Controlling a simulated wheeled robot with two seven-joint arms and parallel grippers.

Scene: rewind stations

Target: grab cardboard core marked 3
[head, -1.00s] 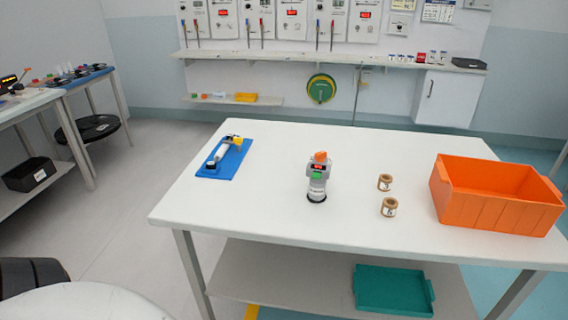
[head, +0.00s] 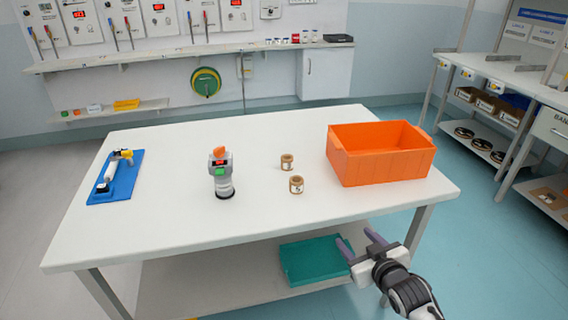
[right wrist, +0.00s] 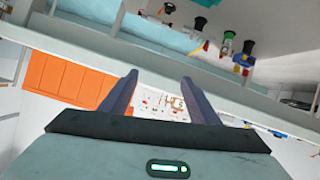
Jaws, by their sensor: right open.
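Two small brown cardboard cores stand on the white table, the far core (head: 287,162) and the near core (head: 296,185). Each has a pale label whose mark is too small to read surely, so I cannot tell which is marked 3. My right gripper (head: 356,238) is open and empty in front of the table's front edge, below and to the right of the cores and apart from them. Its two fingers also show spread in the right wrist view (right wrist: 160,80). My left gripper is not in view.
An orange bin (head: 380,168) stands on the table (head: 250,225) right of the cores. A grey device with an orange top (head: 221,175) stands left of them. A blue mat (head: 117,178) with a tool lies far left. A teal tray (head: 312,262) sits on the lower shelf.

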